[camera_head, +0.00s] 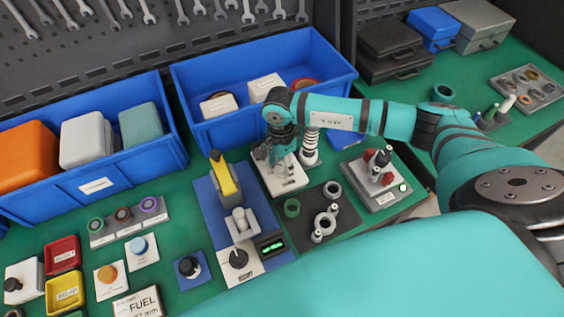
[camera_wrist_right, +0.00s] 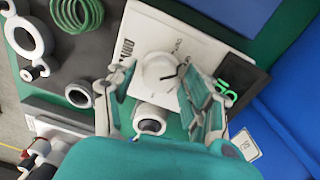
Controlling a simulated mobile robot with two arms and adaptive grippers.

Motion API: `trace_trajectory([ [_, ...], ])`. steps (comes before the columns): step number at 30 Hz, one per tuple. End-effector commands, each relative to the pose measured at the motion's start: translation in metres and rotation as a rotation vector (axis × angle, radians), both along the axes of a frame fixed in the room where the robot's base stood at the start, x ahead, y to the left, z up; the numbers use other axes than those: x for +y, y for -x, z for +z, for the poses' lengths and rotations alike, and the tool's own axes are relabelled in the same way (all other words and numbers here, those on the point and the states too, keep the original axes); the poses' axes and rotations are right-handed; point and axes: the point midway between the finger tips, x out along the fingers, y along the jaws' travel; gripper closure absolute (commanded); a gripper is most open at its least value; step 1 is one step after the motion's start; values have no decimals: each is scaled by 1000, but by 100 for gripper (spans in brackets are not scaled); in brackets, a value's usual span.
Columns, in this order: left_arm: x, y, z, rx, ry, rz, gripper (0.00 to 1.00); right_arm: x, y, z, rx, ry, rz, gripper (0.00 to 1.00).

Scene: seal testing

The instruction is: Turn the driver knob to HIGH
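The driver knob (camera_wrist_right: 158,70) is a round, pale dial with a dark pointer mark, on a white labelled plate. The plate (camera_head: 292,184) also shows in the head view, where my right gripper largely hides the knob. My right gripper (camera_head: 279,150) hangs over the plate, pointing down. In the wrist view its fingers (camera_wrist_right: 162,88) are spread to either side of the knob, with visible gaps. Whether the tips reach its height is unclear. The printing is too blurred to read the setting. A dark display (camera_wrist_right: 236,84) with green characters sits beside the knob. My left gripper is not in view.
A coil-ribbed white post (camera_head: 310,148) stands close right of the plate. A dark mat (camera_head: 345,218) with rings lies in front. A blue bin (camera_head: 205,133) is behind. Left is a blue stand base (camera_head: 208,205) with a yellow-handled device (camera_head: 222,178).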

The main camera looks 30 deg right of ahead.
Motion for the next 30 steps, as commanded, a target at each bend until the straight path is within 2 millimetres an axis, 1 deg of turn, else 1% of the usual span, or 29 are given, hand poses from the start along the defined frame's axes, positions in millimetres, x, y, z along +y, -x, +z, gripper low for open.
trace_trajectory([
  [1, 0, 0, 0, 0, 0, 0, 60, 0, 0, 0, 0, 0, 0, 57],
  [10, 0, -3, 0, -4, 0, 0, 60, 0, 0, 1, -1, 0, 0, 96],
  [20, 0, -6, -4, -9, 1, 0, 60, 0, -1, 0, -2, 0, -47, 97],
  [26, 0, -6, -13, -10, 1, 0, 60, 0, -1, -1, -3, -2, -161, 97],
  [30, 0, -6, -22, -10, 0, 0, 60, 0, -1, -2, -3, -2, -280, 97],
])
